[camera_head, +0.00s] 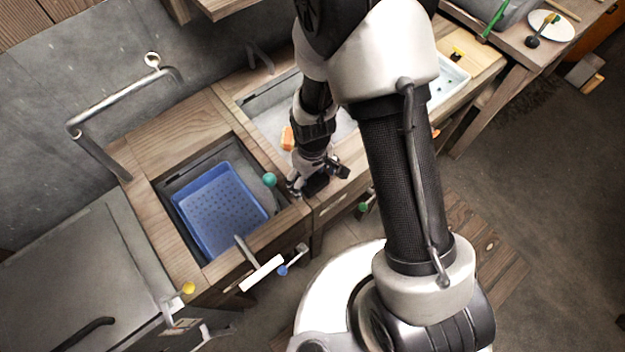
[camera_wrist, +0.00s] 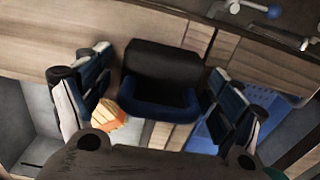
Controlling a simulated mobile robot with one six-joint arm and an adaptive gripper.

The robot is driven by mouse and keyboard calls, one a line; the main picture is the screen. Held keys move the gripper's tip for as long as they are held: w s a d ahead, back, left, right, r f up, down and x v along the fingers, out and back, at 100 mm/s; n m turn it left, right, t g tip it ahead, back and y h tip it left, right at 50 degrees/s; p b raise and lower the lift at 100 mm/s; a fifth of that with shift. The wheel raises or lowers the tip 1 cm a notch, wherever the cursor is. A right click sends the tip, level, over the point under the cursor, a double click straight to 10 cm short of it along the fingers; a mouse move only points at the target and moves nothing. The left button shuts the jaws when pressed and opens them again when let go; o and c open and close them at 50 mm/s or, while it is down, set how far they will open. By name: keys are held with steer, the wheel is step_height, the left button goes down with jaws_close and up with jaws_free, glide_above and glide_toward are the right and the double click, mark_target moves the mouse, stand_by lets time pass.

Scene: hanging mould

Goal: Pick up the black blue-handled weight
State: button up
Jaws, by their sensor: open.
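The black weight with the blue handle (camera_wrist: 160,62) shows in the wrist view, its black body toward the top and its blue part toward the bottom. My gripper (camera_wrist: 160,80) is open, with one finger to the left of the weight and one to the right. Small gaps show between the fingers and the weight, so it is not clamped. In the head view, my gripper (camera_head: 318,178) is low over the wooden counter's front edge, right of the blue basket. The weight (camera_head: 317,185) is a dark shape there, partly hidden by the gripper.
A blue perforated basket (camera_head: 220,205) sits in the left basin. A teal ball-shaped thing (camera_head: 269,180) is at its right rim. An orange block (camera_head: 288,138) lies by the middle basin, close to my arm. A curved metal tap (camera_head: 120,95) stands at the back left.

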steer(key=shift+r, duration=0.1)
steer(key=shift+c, duration=0.3)
steer(key=c, duration=1.5)
